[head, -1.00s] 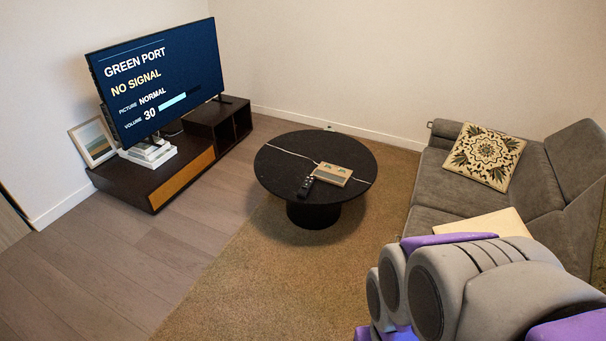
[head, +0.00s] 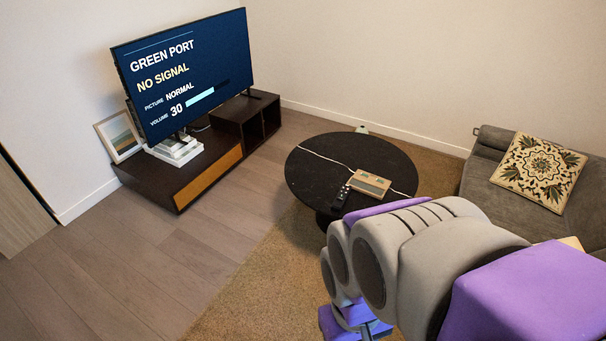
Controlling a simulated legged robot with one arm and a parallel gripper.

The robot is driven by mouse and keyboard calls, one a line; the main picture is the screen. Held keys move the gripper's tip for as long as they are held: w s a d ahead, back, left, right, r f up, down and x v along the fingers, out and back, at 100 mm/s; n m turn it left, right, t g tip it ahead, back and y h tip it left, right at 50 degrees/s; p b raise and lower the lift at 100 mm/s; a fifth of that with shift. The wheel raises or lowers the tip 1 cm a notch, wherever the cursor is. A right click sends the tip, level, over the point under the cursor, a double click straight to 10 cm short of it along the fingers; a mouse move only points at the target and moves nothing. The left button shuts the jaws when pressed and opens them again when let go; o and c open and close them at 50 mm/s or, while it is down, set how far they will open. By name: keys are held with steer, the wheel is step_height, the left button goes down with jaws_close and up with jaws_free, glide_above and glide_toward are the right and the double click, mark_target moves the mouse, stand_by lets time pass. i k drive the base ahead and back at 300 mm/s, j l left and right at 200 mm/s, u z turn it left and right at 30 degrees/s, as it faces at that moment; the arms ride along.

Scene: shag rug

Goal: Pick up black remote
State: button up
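The black remote (head: 341,197) lies on the round black coffee table (head: 318,178), near its front edge. It is just left of a beige console-like box (head: 370,183) with a pale cable. My grey and purple arm fills the lower right of the head view, in front of the table's near right side. The end of my arm points down at the bottom edge of the picture, and my gripper's fingers cannot be made out. The remote is apart from my arm and in full view.
A TV (head: 185,75) stands on a low dark cabinet (head: 180,192) at the left. A grey sofa (head: 487,180) with a patterned cushion (head: 540,170) is at the right. The wooden floor (head: 130,270) and brown rug (head: 245,285) are clear at the front left.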

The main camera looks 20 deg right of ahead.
mark_target(345, 197)
steer(key=i+j+u, duration=0.1)
steer(key=i, duration=0.55)
steer(key=i+z, duration=0.3)
steer(key=z, duration=0.15)
steer(key=i+j+z, duration=0.2)
steer(key=z, duration=0.25)
steer(key=i+j+z, duration=0.25)
steer(key=z, duration=0.2)
steer(key=i+j+z, duration=0.3)
steer(key=j, duration=0.15)
